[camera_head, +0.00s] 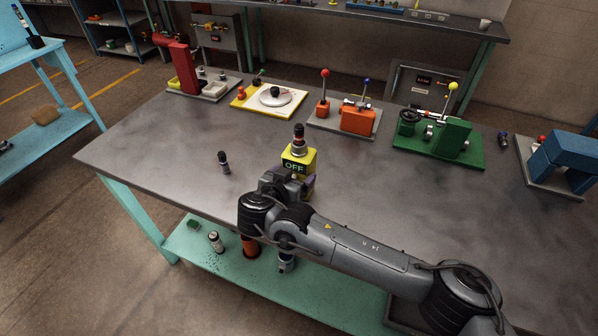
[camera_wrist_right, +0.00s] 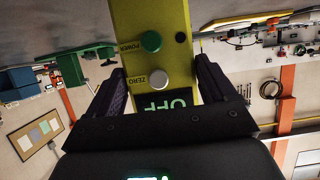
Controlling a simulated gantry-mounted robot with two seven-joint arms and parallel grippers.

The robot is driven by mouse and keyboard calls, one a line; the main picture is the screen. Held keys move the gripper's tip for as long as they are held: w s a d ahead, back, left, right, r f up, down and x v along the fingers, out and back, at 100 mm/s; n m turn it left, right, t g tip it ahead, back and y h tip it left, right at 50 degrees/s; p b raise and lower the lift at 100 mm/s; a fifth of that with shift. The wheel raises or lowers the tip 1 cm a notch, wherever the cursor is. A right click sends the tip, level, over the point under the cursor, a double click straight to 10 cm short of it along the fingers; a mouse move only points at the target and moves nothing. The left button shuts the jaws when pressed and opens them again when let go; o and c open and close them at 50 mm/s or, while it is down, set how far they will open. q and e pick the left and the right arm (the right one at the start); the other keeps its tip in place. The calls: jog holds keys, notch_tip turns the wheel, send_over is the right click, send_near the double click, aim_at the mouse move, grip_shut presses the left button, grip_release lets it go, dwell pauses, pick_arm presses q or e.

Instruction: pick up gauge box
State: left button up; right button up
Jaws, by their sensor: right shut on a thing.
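The gauge box (camera_head: 299,158) is a yellow box with a dark "OFF" display and a dark fitting on top, near the middle front of the table in the head view. In the right wrist view the gauge box (camera_wrist_right: 152,70) shows upside down, with a green POWER button and a white ZERO button. My right gripper (camera_head: 296,182) is at the lower part of the box. In the right wrist view its two dark fingers are on either side of the box, shut on it. Whether the box touches the table is hidden by my arm. My left gripper is not in view.
A small dark fitting (camera_head: 224,162) stands left of the box. Along the back are a red-post fixture (camera_head: 182,66), a white plate (camera_head: 272,97), an orange lever unit (camera_head: 357,119) and a green fixture (camera_head: 450,139). The table (camera_head: 150,150) is bare at left. A blue fixture (camera_head: 562,163) stands right.

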aim_at(294, 163)
jog(key=shift+r, duration=0.1)
jog(key=shift+r, duration=1.15)
jog(key=shift+r+p, duration=0.45)
jog(key=shift+r, duration=0.45)
jog(key=s+d+r+p, duration=0.1)
jog(key=s+d+r, duration=0.5)
jog(key=d, duration=0.4)
jog(key=shift+r+p, duration=0.35)
jog(key=shift+w, duration=0.1)
